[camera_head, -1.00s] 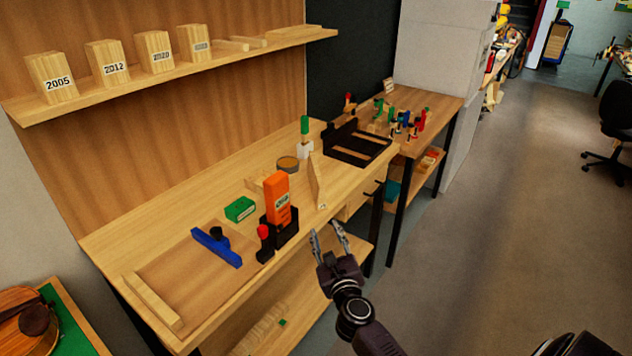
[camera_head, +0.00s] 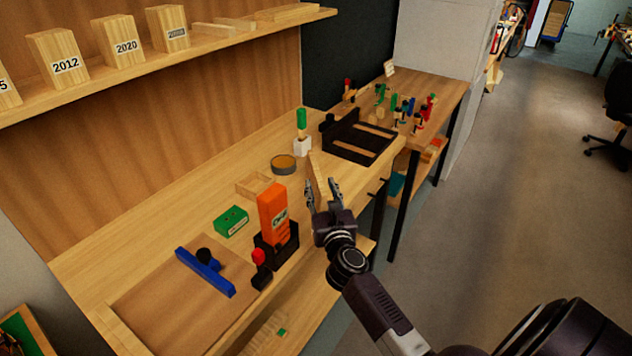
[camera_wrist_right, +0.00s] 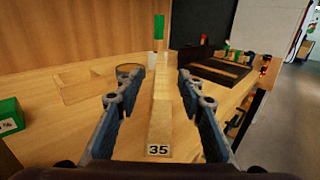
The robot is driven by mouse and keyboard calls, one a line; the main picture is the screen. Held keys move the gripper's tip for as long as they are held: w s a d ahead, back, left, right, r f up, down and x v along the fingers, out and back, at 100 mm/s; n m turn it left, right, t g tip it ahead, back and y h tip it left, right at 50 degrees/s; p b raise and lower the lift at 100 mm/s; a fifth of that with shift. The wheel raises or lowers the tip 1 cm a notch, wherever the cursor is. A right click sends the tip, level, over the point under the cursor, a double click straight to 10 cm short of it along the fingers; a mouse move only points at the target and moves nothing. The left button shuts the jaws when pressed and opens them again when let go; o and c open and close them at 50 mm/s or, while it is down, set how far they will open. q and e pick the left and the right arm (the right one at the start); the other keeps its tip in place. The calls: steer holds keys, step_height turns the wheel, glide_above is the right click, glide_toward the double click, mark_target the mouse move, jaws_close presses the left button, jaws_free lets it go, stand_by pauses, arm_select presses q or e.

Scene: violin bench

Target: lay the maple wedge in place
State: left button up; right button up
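The pale maple wedge (camera_head: 316,170), a long tapered piece marked "35", is at the bench's front edge; in the head view my gripper hides its lower part. In the right wrist view the wedge (camera_wrist_right: 160,118) runs away from me between the fingers, with its label at the near end. My right gripper (camera_head: 322,188) is open, one finger on each side of the wedge. The wrist view of the gripper (camera_wrist_right: 153,85) shows gaps on both sides. My left gripper is not in view.
A shallow wooden frame (camera_head: 254,184) and a round tin (camera_head: 284,163) lie behind the wedge. An orange block in a black holder (camera_head: 276,243) stands left of my gripper, near a green box (camera_head: 232,220). A black rack (camera_head: 358,138) is farther right.

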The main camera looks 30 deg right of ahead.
mark_target(318, 173)
steer(key=x, duration=0.3)
steer(key=shift+d+f, duration=0.15)
steer(key=x, duration=0.2)
steer(key=shift+w+d+f, duration=0.1)
steer(key=shift+w, duration=0.15)
steer(key=c, duration=0.5)
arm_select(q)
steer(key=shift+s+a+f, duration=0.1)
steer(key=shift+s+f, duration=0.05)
arm_select(e)
jaws_close()
